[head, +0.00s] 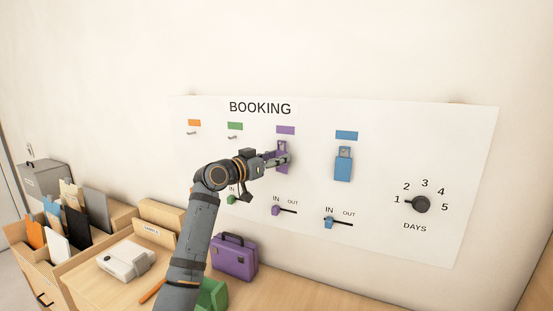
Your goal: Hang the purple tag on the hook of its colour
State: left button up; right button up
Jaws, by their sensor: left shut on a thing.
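The purple tag (282,160) is upright against the white board, just below the purple colour patch (285,130). My left gripper (284,160) is shut on the purple tag, with its fingers across it. The purple hook is hidden behind the tag and fingers, so I cannot tell whether the tag is on it. A blue tag (342,164) hangs below the blue patch (346,135). The orange hook (191,133) and the green hook (234,139) are bare. My right gripper is not in view.
The board (400,140) carries sliders, including a purple one (276,210) and a blue one (329,222), and a days dial (421,204). Below are a purple case (234,258), a white device (126,258) and a file box (45,260).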

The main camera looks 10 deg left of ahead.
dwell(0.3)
pick_arm(q)
jog(key=o, duration=1.2)
jog(key=v, duration=1.2)
